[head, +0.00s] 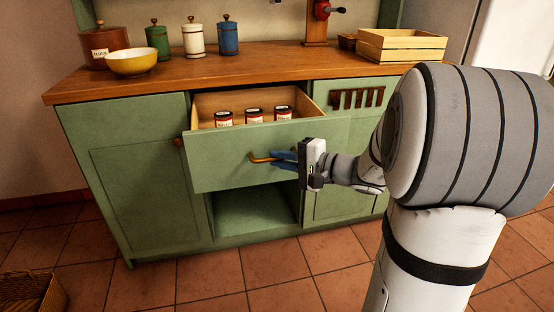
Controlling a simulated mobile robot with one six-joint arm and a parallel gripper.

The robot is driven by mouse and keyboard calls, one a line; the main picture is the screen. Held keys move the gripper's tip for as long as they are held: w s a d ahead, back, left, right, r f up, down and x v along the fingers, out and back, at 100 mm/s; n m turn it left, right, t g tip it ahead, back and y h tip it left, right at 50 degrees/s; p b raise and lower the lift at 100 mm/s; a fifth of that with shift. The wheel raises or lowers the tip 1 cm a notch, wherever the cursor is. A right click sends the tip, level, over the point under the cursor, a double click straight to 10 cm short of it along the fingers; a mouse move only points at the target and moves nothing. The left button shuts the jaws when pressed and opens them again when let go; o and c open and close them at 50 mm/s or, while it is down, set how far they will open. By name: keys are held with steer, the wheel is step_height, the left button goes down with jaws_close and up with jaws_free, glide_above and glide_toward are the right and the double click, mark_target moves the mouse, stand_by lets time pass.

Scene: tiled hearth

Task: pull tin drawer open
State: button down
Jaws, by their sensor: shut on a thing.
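The tin drawer (221,162) is a green-fronted drawer with a pale wood inside, in the middle of the green cabinet. It stands well out from the cabinet. Several tins with red, white and dark bands, among them a tin (254,115), stand in a row inside it. A brass handle (259,160) sits on its front. My gripper (279,159) reaches in from the right, and its blue fingers are shut on the handle. The right end of the handle is hidden by the fingers.
The wooden counter (290,66) above holds a yellow bowl (132,62), several lidded canisters and a slatted wooden crate (401,46). An open green compartment (255,212) lies under the drawer. A wicker basket (30,292) stands at lower left. The tiled floor in front is clear.

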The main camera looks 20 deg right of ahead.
steer(key=shift+s+d, duration=0.1)
steer(key=shift+s, duration=0.45)
steer(key=c, duration=1.5)
jaws_free()
steer(key=shift+p+v, duration=1.1)
steer(key=shift+v, duration=2.8)
